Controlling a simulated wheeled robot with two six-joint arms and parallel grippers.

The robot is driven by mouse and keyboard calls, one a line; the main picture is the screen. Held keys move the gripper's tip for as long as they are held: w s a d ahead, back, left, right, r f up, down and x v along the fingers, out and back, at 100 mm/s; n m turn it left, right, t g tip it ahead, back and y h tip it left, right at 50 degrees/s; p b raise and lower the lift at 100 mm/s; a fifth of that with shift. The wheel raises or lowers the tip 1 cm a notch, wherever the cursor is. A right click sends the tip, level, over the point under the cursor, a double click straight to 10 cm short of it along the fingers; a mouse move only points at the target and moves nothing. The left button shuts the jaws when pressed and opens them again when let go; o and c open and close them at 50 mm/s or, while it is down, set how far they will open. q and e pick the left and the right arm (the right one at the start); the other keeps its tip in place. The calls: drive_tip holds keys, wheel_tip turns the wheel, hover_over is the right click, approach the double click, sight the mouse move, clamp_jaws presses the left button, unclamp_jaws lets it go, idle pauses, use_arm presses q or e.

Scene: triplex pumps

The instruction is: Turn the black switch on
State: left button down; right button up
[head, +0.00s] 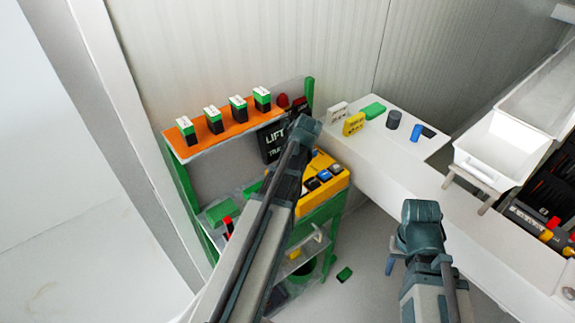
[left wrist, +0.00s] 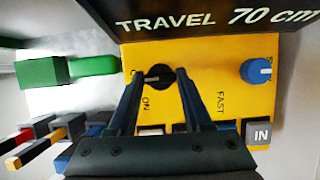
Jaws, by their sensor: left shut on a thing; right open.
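In the left wrist view, the black switch (left wrist: 158,76) is a dark round knob on a yellow panel (left wrist: 218,85), above the sideways word ON. My left gripper (left wrist: 158,74) has one finger on each side of the knob and is shut on it. The knob's exact pointing direction is hard to tell. In the head view the yellow box (head: 334,181) shows beside my left arm, which hides the switch and the left fingertips. My right gripper (head: 391,266) is open, low, in front of the white bench.
A blue knob (left wrist: 257,70) is on the panel's right, with a row of buttons below. A black TRAVEL display (left wrist: 200,18) is above it. A green block (left wrist: 40,72) is to the left. The orange shelf (head: 225,133) holds several green-black blocks. White bins (head: 505,150) stand right.

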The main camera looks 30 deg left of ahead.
use_arm(q)
drive_tip(key=n, duration=0.2)
drive_tip(key=n+g, duration=0.1)
drive_tip(key=n, duration=0.1)
drive_tip(key=n+g, duration=0.1)
drive_tip(key=shift+w+n+y, duration=0.3)
drive_tip(key=shift+n, duration=0.1)
drive_tip(key=n+g, duration=0.1)
drive_tip(key=n, duration=0.2)
drive_tip(key=n+g+h, duration=0.1)
drive_tip(key=n, duration=0.1)
drive_tip(key=shift+n, duration=0.4)
idle(0.4)
drive_tip(key=shift+c, duration=1.6)
unclamp_jaws()
